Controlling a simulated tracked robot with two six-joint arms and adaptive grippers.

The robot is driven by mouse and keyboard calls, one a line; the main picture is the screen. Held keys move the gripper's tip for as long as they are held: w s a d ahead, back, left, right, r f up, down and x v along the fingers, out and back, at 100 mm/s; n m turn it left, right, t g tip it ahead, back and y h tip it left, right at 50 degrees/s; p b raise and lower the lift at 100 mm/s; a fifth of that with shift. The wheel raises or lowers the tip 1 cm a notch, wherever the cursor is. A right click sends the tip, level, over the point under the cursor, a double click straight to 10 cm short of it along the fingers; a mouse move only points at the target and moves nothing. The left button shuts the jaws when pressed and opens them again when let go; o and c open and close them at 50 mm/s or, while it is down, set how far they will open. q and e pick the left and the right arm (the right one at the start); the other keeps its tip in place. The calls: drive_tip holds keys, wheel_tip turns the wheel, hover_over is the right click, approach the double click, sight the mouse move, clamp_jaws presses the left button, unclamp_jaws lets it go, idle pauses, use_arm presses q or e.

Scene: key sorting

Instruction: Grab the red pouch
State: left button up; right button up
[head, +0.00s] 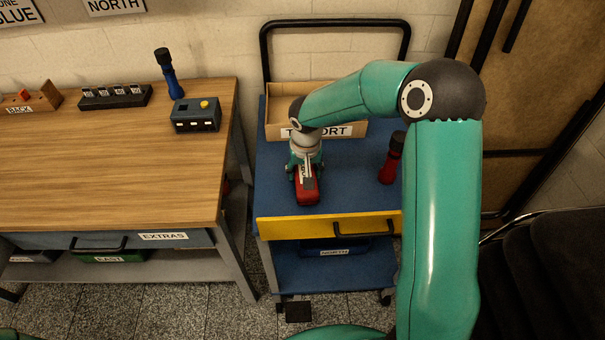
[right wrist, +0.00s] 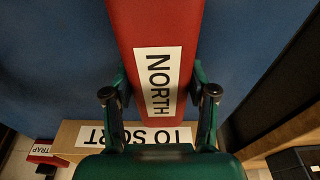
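The red pouch (head: 307,197) lies on the blue top of the trolley (head: 355,165), near its front edge. In the right wrist view the pouch (right wrist: 155,30) bears a white NORTH label and runs up between the fingers. My right gripper (head: 304,168) points down over the pouch. In the right wrist view its fingers (right wrist: 160,80) stand one on each side of the pouch, close against its edges. I cannot tell whether they press on it. The arm partly covers the pouch's far end. My left gripper is not in view.
A wooden TO SORT crate (head: 358,130) stands behind the pouch. A red flashlight (head: 390,160) stands on the trolley to the right. The trolley has a yellow drawer front (head: 290,228). A wooden workbench (head: 100,175) with a blue flashlight (head: 172,80) is at the left.

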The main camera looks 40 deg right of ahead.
drive_tip(key=c, duration=0.6)
drive_tip(key=shift+r, duration=0.1)
drive_tip(key=shift+c, duration=0.2)
